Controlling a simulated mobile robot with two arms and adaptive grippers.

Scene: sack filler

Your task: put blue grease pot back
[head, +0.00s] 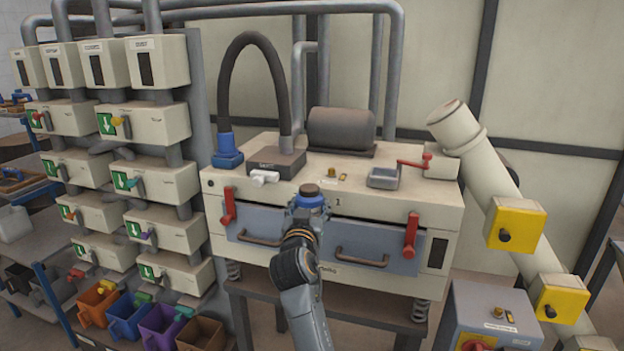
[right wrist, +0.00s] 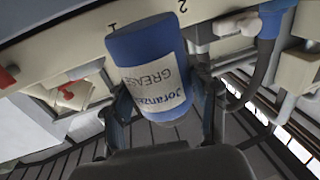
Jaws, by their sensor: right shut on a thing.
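The blue grease pot (head: 311,201) has a brown top and shows just above my right gripper (head: 303,214), in front of the sack filler's upper front edge. In the right wrist view the pot (right wrist: 150,65) is a blue cylinder with a pale label reading "GREASE", upside down in the picture. The right gripper's fingers are on either side of the pot and shut on it. Its lower part is hidden by the gripper in the head view. I cannot tell whether the pot touches the machine. My left gripper is not in view.
The machine top (head: 440,190) carries a dark motor drum (head: 341,128), a hose with a blue end (head: 227,150) and a red-handled crank (head: 415,162). Red levers (head: 411,236) stick out in front. Coloured bins (head: 127,316) stand lower left. A control box (head: 490,315) is lower right.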

